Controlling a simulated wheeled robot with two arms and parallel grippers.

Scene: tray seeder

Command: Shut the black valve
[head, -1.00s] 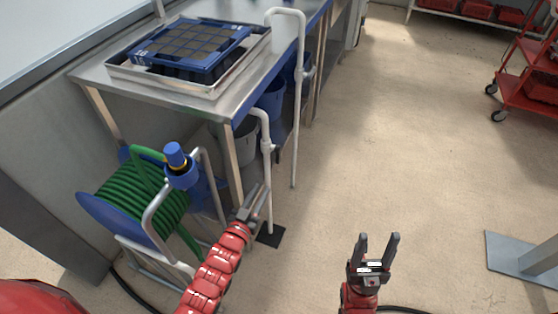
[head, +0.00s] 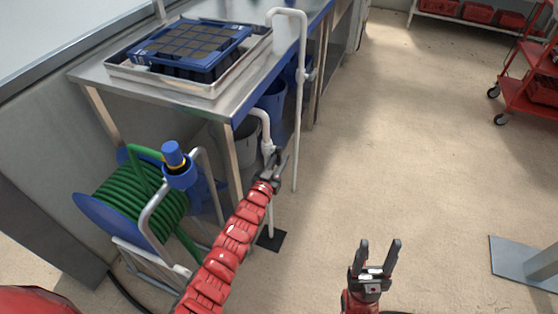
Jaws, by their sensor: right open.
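A short white standpipe (head: 264,122) rises beside the steel bench, with a fitting (head: 268,148) partway up. No clearly black valve handle can be made out. A taller white standpipe (head: 299,120) behind it has a small fitting (head: 309,75) on its side. My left gripper (head: 279,164) is at the short pipe, just below its fitting, and partly covers the pipe. Its fingers look apart, but whether they touch the pipe or fitting cannot be told. My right gripper (head: 378,257) is open and empty over the floor, away from the pipes.
A hose reel (head: 125,200) with green hose and a blue-capped nozzle (head: 175,160) stands left of my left arm. The steel bench (head: 235,100) carries a seed tray (head: 192,48). Buckets (head: 272,100) stand under it. A red cart (head: 525,90) is at right. The middle floor is clear.

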